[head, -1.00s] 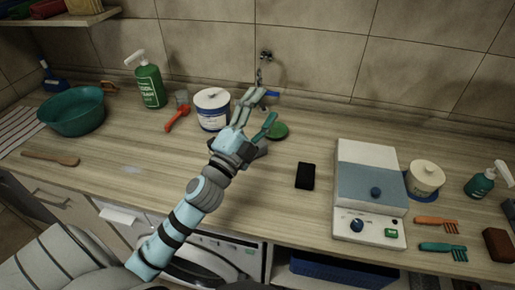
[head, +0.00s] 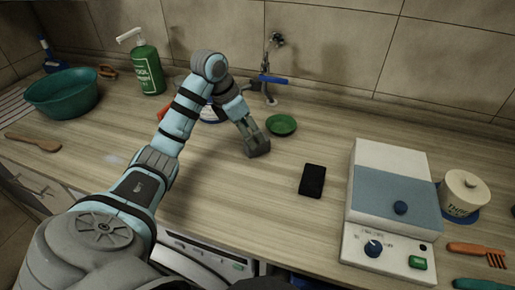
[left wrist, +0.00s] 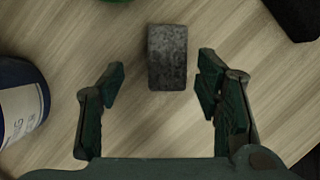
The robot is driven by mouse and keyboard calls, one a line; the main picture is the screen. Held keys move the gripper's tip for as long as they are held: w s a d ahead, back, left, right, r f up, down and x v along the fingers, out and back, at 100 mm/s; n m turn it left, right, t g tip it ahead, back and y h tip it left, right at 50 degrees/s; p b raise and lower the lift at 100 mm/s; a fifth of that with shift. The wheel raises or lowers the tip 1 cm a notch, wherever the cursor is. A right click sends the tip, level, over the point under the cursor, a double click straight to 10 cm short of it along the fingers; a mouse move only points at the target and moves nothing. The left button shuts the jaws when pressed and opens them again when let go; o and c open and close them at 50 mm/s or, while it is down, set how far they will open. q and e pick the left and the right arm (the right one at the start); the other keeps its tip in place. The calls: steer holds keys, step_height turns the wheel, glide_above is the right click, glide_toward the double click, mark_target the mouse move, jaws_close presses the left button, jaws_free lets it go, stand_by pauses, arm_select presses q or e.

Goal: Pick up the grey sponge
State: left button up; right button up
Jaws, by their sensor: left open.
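The grey sponge (left wrist: 167,57) is a mottled grey block on the wooden counter in the left wrist view. My left gripper (left wrist: 155,82) is open and empty, with one finger on each side of the sponge's line. The sponge lies ahead of the gap, its near end about level with the fingertips. In the head view my left gripper (head: 257,146) points down at the counter. There the sponge is hard to tell apart from the dark fingers. My right gripper is not in view.
A black block (head: 312,180) lies to the right and a green dish (head: 281,125) behind. A blue and white tub (left wrist: 20,100) stands to the left. The scale (head: 392,200) is further right. A tap (head: 270,75) juts from the wall.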

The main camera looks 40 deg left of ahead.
mark_target(255, 138)
arm_select(q)
steer(key=x, duration=0.4)
steer(key=shift+d+f, duration=0.25)
steer(key=shift+d, duration=0.2)
steer(key=shift+f, duration=0.1)
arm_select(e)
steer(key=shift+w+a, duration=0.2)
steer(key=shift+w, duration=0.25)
arm_select(q)
steer(key=shift+c, duration=0.4)
steer(key=shift+w, duration=0.1)
steer(key=c, duration=0.8)
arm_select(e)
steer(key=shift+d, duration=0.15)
